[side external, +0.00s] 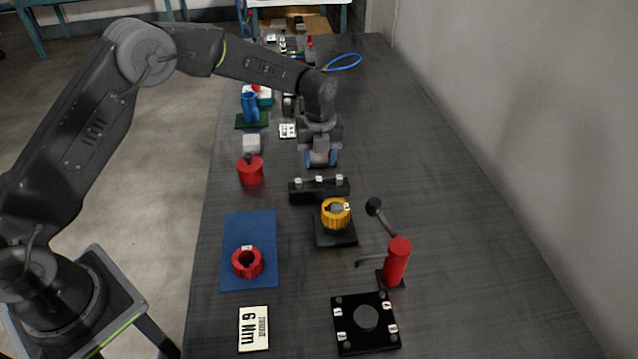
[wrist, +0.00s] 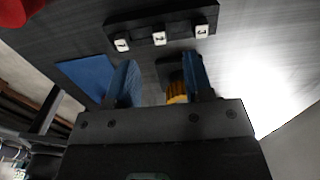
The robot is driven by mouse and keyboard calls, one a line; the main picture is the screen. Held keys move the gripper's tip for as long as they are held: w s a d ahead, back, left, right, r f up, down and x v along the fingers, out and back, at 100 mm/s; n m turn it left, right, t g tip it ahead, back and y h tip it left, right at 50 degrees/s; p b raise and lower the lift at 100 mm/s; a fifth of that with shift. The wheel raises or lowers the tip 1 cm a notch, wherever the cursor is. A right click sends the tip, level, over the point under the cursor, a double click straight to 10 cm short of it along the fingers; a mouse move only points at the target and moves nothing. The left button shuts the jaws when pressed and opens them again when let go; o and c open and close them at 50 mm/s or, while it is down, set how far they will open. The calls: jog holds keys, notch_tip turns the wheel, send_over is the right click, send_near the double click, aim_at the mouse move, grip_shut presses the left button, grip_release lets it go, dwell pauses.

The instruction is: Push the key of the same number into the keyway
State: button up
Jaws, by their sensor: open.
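A black rack (side external: 300,195) holds three white numbered keys in a row. In the wrist view they are a left key (wrist: 120,44), a middle key (wrist: 159,38) and a right key (wrist: 201,30); their digits are too small to read surely. A yellow ribbed hub (side external: 328,222) with a white tag sits on a black base (side external: 337,240) in front of the rack. A red collar (side external: 247,265) with a white tag lies on a blue mat (side external: 233,225). My gripper (side external: 320,163) is open and empty, above and just behind the rack. Its blue fingers also show in the wrist view (wrist: 159,68).
A red cylinder (side external: 397,262) with a lever stands at right. A black plate (side external: 350,340) with several white tags lies in front. A torque card (side external: 254,328) lies at front left. A red knobbed piece (side external: 250,172) stands left of the rack. The right table side is clear.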

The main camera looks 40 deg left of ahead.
aim_at(319, 179)
jog(key=shift+f, duration=3.1)
grip_shut()
